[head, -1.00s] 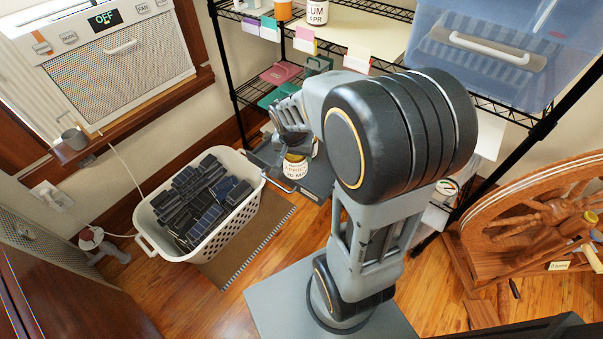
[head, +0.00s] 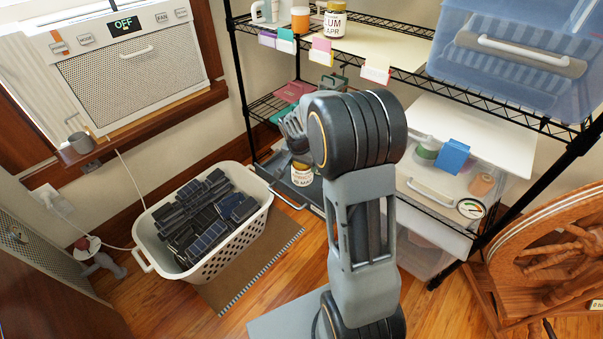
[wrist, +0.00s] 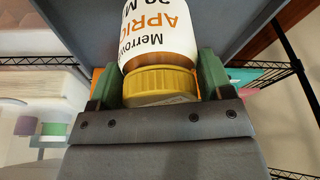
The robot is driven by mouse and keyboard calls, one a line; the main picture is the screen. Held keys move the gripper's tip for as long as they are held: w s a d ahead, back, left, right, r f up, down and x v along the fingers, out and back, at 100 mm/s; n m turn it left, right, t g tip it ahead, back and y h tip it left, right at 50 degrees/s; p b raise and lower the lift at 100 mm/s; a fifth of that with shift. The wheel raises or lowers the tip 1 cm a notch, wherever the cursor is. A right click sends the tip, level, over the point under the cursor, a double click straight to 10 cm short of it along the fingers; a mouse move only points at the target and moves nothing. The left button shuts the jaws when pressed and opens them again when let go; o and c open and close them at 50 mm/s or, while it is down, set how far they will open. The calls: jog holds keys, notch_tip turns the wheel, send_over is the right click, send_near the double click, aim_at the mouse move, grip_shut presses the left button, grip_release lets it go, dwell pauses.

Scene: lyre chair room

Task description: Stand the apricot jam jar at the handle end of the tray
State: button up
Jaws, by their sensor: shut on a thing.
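The apricot jam jar (wrist: 158,40) has a white label with orange and black lettering and a yellow lid. In the wrist view my gripper (wrist: 158,82) has its green fingers on either side of the lid, shut on it. In the head view the jar (head: 302,179) shows below my gripper (head: 300,162), partly hidden by it, and looks upright. The dark grey tray (head: 308,194) lies beneath and around it, with a thin metal handle (head: 288,199) at its near left end. The jar is near that end. I cannot tell whether its base touches the tray.
A white laundry basket (head: 212,262) full of dark blocks stands left of the tray. A wire rack rises behind, with a plum jar (head: 335,22) and an orange pot (head: 300,19) on its upper shelf. A wooden spinning wheel (head: 555,240) is at right.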

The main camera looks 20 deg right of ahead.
aim_at(301, 170)
jog(key=shift+w+d+f+b, duration=0.2)
jog(key=shift+w+f+b, duration=0.1)
jog(key=shift+w+f, duration=0.65)
jog(key=shift+f+b, duration=0.4)
jog(key=shift+f, duration=1.2)
jog(key=shift+f, duration=0.1)
jog(key=shift+f, duration=0.15)
jog(key=o, duration=1.2)
jog(key=shift+s, duration=0.1)
